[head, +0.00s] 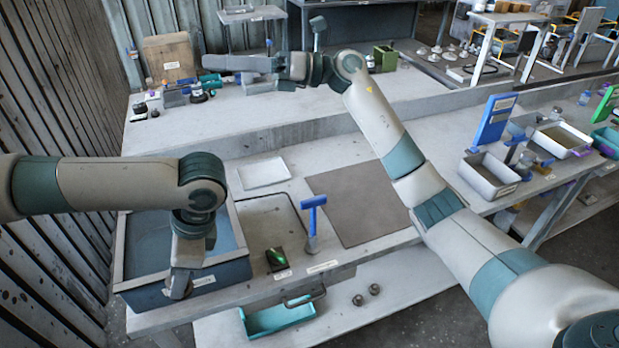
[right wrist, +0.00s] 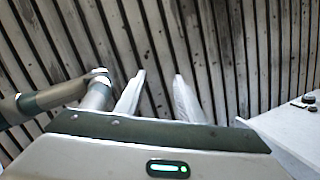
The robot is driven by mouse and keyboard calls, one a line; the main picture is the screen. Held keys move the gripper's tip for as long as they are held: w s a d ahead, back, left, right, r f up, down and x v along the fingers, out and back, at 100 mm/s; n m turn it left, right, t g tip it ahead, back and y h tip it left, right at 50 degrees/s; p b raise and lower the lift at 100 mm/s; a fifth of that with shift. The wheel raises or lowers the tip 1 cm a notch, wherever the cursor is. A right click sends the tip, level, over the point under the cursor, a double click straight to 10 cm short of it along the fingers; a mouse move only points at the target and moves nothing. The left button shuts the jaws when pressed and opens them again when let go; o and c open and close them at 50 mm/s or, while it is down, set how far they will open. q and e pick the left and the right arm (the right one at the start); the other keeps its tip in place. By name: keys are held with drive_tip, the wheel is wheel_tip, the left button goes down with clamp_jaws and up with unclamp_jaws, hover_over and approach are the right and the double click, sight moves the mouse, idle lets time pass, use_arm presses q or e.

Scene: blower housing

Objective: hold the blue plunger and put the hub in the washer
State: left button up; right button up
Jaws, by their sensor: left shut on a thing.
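A blue T-shaped handle on a metal base (head: 313,217), which looks like the plunger, stands upright on the bench. A blue tub (head: 240,268) and a shallow grey basin (head: 296,212) lie left of it; I cannot tell which is the washer. My left gripper (head: 178,290) points down at the tub's front side, apart from the blue handle. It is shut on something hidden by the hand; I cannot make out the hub. My right gripper (head: 208,63) is over the back bench, pointing left. In the right wrist view its fingers (right wrist: 160,76) are apart and empty.
A small panel with a green light (head: 278,260) stands before the basin. A dark mat (head: 355,202) and white tray (head: 264,172) lie on the bench. Tools (head: 195,90) lie near the right gripper. Grey bins (head: 490,176) stand at right. A slatted wall (head: 50,130) closes the left.

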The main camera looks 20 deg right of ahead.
drive_tip(key=s+a+f+n+g+h, duration=0.4)
drive_tip(key=a+f+h, duration=0.1)
drive_tip(key=a+f, duration=0.15)
drive_tip(key=n+h, duration=0.3)
drive_tip(key=h, duration=1.2)
hover_over(314, 206)
drive_tip(key=f, duration=1.8)
drive_tip(key=shift+w+a+f, duration=0.1)
drive_tip(key=shift+w+a, duration=0.25)
drive_tip(key=shift+w, duration=0.05)
drive_tip(key=shift+d+f, duration=0.2)
drive_tip(key=shift+f, duration=1.8)
drive_tip(key=shift+d+f, duration=0.25)
drive_tip(key=shift+f, duration=1.75)
drive_tip(key=shift+d+f, duration=0.2)
drive_tip(key=shift+f, duration=1.8)
